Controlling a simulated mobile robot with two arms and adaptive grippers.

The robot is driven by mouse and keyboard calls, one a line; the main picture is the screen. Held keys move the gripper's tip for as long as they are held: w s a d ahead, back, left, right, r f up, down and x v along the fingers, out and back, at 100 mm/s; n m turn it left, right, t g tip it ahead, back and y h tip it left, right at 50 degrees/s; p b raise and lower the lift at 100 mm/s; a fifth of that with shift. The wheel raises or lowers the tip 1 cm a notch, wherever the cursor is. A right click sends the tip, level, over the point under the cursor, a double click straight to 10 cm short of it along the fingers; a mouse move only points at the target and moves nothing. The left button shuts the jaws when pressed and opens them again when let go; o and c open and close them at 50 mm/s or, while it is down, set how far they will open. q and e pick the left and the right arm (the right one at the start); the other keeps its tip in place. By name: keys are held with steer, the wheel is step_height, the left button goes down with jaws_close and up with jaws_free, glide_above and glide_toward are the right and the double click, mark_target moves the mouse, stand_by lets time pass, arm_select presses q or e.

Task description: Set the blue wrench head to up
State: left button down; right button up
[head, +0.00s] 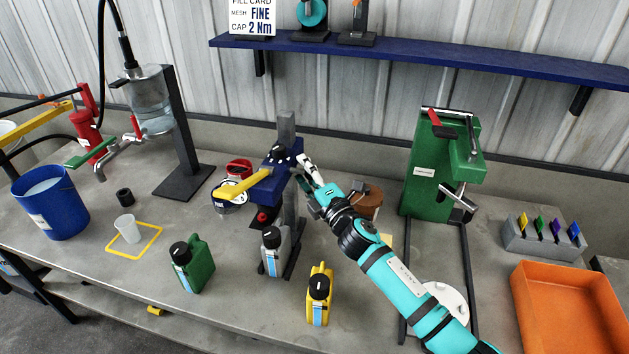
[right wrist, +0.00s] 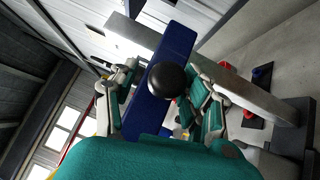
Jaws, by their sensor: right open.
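The blue head (head: 284,157) sits on a grey upright column in the middle of the bench. A yellow handle-like part sticks out to its left. In the right wrist view the head is a long blue bar (right wrist: 180,45) with a round black knob (right wrist: 170,79) facing the camera. My right gripper (head: 304,166) is at the right side of the head. In the right wrist view its open fingers (right wrist: 170,92) stand on either side of the knob; I cannot tell whether they touch it. My left gripper is not in view.
Green, grey and yellow jugs (head: 319,294) stand in front of the column. A blue bucket (head: 50,212) and a tank stand (head: 182,182) are at left. A green machine (head: 428,170), colored tabs in a grey holder (head: 540,244) and an orange tray (head: 565,310) are at right.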

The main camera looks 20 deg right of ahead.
steer(key=v, duration=1.1)
steer(key=shift+s, duration=0.35)
steer(key=shift+d, duration=0.1)
